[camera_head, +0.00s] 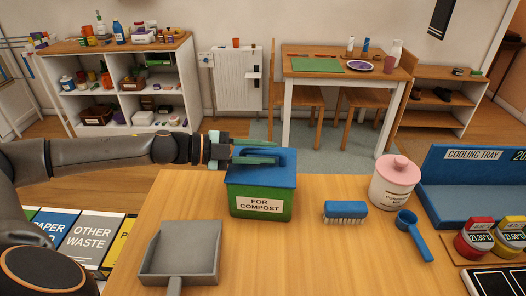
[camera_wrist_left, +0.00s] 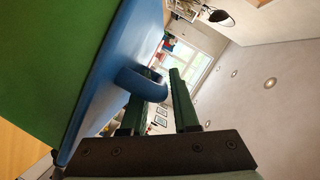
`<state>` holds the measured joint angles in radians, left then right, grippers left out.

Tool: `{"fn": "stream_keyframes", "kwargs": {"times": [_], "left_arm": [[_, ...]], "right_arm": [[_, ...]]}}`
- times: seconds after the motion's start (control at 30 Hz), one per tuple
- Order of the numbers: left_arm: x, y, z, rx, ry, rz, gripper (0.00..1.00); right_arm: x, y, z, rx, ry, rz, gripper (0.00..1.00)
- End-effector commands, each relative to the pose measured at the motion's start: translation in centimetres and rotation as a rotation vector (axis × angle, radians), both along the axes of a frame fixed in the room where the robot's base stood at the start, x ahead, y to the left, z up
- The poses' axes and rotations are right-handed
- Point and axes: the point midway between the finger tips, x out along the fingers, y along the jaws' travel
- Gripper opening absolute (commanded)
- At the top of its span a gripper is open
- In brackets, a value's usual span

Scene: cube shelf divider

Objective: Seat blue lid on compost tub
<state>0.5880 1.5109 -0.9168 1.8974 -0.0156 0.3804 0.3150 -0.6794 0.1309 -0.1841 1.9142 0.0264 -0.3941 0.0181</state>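The blue lid (camera_head: 249,180) lies on top of the green compost tub (camera_head: 243,208), labelled "FOR COMPOST", and looks about level. I cannot tell whether it is fully down. The lid also shows in the left wrist view (camera_wrist_left: 104,88), beside the tub's green wall (camera_wrist_left: 45,55). My left gripper (camera_head: 262,152) is at the lid's raised handle (camera_head: 289,158). The left finger is partly hidden. My right gripper is not in view.
A grey dustpan (camera_head: 180,248) lies front left of the tub. A blue brush (camera_head: 345,211), a pink-lidded canister (camera_head: 393,187) and a blue scoop (camera_head: 413,235) lie to the right. A blue cooling tray stand (camera_head: 470,185) is at far right. The table's middle front is clear.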

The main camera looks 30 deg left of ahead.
Motion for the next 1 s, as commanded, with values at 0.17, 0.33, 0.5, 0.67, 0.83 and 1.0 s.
{"fn": "stream_keyframes", "kwargs": {"times": [0.17,0.33,0.5,0.67,0.83,1.0], "left_arm": [[-0.01,-0.01,0.01,0.000,0.000,0.000,0.29],[-0.01,-0.01,0.01,0.000,0.000,0.000,0.29],[-0.01,-0.01,0.00,0.000,0.000,0.000,0.47],[-0.04,-0.01,-0.10,0.000,0.002,-0.001,0.64],[-0.11,-0.04,-0.27,0.001,0.006,-0.001,0.64],[-0.16,-0.06,-0.41,0.001,0.008,-0.002,0.64]], "right_arm": [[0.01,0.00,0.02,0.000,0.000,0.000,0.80],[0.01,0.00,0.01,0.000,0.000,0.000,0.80],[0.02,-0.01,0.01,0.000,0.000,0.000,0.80],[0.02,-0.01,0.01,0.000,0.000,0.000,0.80],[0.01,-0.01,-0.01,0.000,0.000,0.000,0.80],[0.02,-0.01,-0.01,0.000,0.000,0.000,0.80]]}}
